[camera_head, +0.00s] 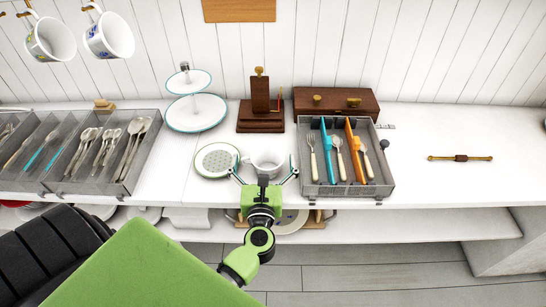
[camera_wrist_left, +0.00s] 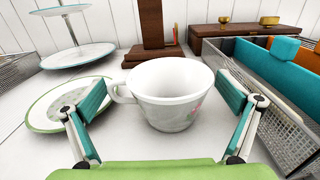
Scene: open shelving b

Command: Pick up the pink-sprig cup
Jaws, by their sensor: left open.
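The pink-sprig cup (camera_wrist_left: 172,98) stands upright on the white shelf, white with a small pink mark on its right side and its handle to the left. It also shows in the head view (camera_head: 267,160). My left gripper (camera_head: 264,177) is open, with its fingers reaching forward on either side of the cup's near part. In the left wrist view the gripper (camera_wrist_left: 165,113) has its left finger near the handle and its right finger near the cup's right wall. I cannot tell whether either finger touches. My right gripper does not show.
A green-rimmed saucer (camera_head: 217,159) lies just left of the cup. A grey mesh cutlery tray (camera_head: 312,187) stands close on the right. A dark wooden stand (camera_head: 260,120) and a tiered plate stand (camera_head: 195,112) are behind.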

